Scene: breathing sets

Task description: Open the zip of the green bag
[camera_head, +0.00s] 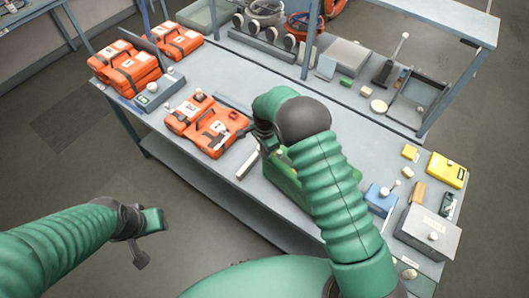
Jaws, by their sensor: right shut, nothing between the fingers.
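The green bag (281,176) lies on the workbench, largely hidden behind my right arm. Only part of its green surface shows to the left of the arm, and its zip cannot be made out. My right gripper (265,141) points down by the bag's far left end. It is shut with nothing in it, and I cannot tell if it touches the bag. My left gripper (146,242) hangs over the floor in front of the bench, well away from the bag. Its finger opening is unclear.
A blue box (380,199), grey box (428,231) and yellow case (447,170) stand to the right. A shelf frame rises at the back.

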